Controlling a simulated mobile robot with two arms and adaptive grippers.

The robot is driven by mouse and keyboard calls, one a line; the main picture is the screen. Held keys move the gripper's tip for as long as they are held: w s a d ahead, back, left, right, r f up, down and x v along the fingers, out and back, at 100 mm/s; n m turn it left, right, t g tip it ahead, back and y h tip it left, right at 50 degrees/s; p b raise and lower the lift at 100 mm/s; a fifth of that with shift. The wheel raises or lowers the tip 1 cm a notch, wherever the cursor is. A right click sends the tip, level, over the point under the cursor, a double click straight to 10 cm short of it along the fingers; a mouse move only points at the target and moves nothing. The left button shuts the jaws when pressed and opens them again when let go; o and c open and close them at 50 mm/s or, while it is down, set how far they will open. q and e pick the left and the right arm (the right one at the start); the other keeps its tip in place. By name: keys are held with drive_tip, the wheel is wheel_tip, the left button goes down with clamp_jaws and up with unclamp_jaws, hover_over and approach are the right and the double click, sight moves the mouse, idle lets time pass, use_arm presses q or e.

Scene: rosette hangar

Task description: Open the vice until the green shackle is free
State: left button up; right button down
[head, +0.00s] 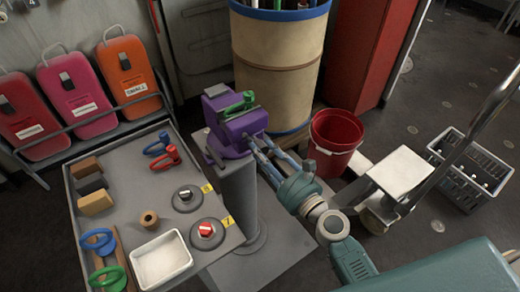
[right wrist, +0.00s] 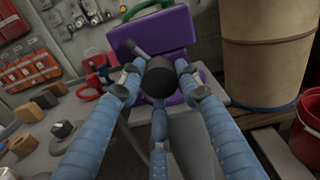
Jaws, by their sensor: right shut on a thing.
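The purple vice (head: 238,128) stands on a grey pedestal; it also shows in the right wrist view (right wrist: 183,30). The green shackle (head: 240,104) lies at the top of the vice, between its jaws; part of it shows in the right wrist view (right wrist: 143,9). Any gap at the jaws is too small to tell. My right gripper (head: 258,144) is at the near side of the vice. In the right wrist view its fingers are shut around the dark round end of the vice handle (right wrist: 160,77), with a bar sticking out to the upper left. My left gripper is not in view.
A bench (head: 115,193) at the left holds a blue and a red shackle (head: 167,158), several blocks, a white tray (head: 162,260) and two round knobs. A big drum (head: 275,60) stands behind the vice. A red bucket (head: 333,140) and grey crate (head: 470,175) are at right.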

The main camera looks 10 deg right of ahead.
drive_tip(key=n+b, duration=0.1)
drive_tip(key=n, duration=1.4)
drive_tip(key=shift+s+f, duration=0.1)
drive_tip(key=shift+s, duration=0.05)
drive_tip(key=n+p, duration=0.1)
drive_tip(key=n, duration=0.2)
drive_tip(key=n+p, duration=0.2)
drive_tip(key=n, duration=0.2)
drive_tip(key=n+p, duration=0.1)
drive_tip(key=n, duration=0.2)
drive_tip(key=shift+d+r+n, duration=0.1)
drive_tip(key=shift+r+n, duration=0.2)
drive_tip(key=shift+n, duration=0.1)
drive_tip(key=shift+s+f+n+p, duration=0.1)
drive_tip(key=shift+n+p, duration=0.35)
drive_tip(key=shift+n, duration=0.75)
drive_tip(key=shift+f+n, duration=0.2)
drive_tip(key=shift+n, duration=0.6)
